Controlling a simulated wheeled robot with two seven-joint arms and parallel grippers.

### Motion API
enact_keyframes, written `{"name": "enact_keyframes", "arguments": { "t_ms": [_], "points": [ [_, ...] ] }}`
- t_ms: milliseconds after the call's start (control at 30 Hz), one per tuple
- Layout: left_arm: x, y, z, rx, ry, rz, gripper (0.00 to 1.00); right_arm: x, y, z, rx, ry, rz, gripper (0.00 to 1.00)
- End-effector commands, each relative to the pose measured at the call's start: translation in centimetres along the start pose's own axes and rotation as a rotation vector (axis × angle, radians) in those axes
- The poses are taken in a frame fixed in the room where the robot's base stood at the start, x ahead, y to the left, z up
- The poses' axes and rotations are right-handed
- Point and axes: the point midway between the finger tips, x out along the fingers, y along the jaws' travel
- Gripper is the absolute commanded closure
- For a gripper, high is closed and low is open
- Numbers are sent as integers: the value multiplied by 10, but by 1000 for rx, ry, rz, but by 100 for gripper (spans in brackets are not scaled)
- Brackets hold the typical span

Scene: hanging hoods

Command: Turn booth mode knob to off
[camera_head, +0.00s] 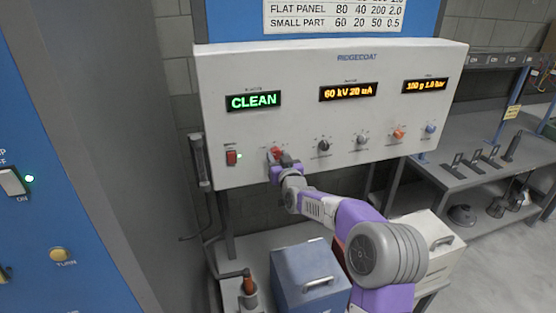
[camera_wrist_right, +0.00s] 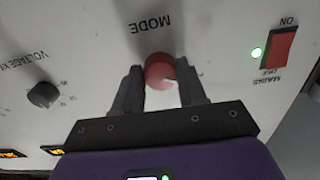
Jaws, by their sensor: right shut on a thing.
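The red mode knob (camera_wrist_right: 160,71) sits on the white control panel, under the "MODE" label in the upside-down right wrist view. In the head view the knob (camera_head: 276,151) is partly covered by my gripper. My right gripper (camera_wrist_right: 160,88) has one finger on each side of the knob and is shut on it. The right gripper (camera_head: 282,164) also shows at the panel in the head view. The booth display (camera_head: 253,101) reads "CLEAN" in green. My left gripper is not in view.
The panel (camera_head: 300,70) also carries a red mains switch (camera_head: 231,157) with a lit green light, a black voltage knob (camera_head: 324,145), and grey, orange and blue knobs to the right. A blue box (camera_head: 308,275) stands below. A grey bench (camera_head: 480,180) is at right.

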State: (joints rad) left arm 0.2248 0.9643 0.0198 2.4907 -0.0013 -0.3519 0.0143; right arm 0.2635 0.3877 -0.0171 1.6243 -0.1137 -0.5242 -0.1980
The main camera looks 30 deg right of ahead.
Motion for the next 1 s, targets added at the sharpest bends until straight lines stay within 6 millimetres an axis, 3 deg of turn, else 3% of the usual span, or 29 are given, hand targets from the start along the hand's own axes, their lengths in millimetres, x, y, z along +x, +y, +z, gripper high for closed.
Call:
{"name": "enact_keyframes", "arguments": {
  "t_ms": [600,1000],
  "points": [
    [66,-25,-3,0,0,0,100,0,0,4,476,4,0,89],
    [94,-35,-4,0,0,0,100,0,-1,2,815,1,0,89]
  ]
}}
